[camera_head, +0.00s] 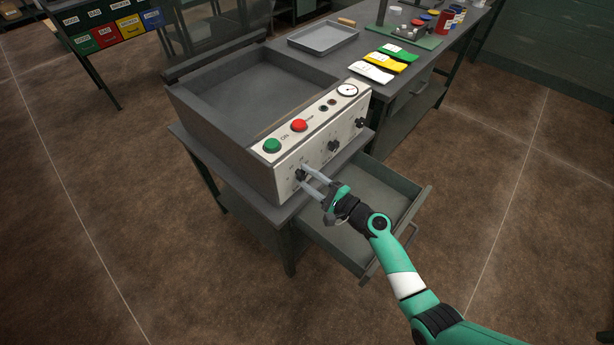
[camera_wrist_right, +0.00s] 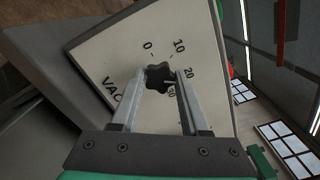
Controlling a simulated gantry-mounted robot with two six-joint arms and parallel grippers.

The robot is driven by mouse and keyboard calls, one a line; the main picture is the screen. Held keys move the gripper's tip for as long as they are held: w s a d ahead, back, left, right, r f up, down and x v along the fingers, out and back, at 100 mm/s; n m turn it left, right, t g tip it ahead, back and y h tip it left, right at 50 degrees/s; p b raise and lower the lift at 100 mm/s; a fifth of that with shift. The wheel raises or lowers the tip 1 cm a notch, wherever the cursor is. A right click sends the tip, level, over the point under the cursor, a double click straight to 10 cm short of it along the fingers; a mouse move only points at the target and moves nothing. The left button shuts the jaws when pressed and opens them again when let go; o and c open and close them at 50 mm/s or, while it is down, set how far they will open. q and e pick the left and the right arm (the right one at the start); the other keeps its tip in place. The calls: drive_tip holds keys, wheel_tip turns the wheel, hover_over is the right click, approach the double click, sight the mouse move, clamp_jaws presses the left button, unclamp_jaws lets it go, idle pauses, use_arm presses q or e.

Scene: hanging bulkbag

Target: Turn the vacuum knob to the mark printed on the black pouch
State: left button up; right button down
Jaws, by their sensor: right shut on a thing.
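My right gripper (camera_head: 309,177) reaches the front panel of the vacuum machine (camera_head: 225,157). Its fingers are shut on the black lobed vacuum knob (camera_wrist_right: 158,80), the lowest-left knob on the panel. In the right wrist view a dial scale surrounds the knob, with 0, 10 and 20 readable and another number partly hidden by a finger. The letters "VAC" show beside it. I cannot tell for sure where the knob points. No black pouch can be clearly made out. My left gripper is not in view.
The panel has a green button (camera_head: 272,146), a red button (camera_head: 299,125), a gauge (camera_head: 347,90) and two more black knobs. An open drawer (camera_head: 383,262) juts out below my right arm. White (camera_head: 371,72), yellow and green packets lie on the bench behind, near a grey tray (camera_head: 323,38).

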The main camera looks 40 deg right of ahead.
idle(0.4)
drive_tip(key=shift+c, duration=2)
unclamp_jaws()
drive_tip(key=shift+s, duration=0.15)
drive_tip(key=s+p, duration=0.2)
drive_tip(key=s, duration=0.9)
drive_tip(key=shift+s+d+p, duration=0.2)
drive_tip(key=shift+d+p, duration=0.1)
drive_tip(key=shift+d, duration=0.05)
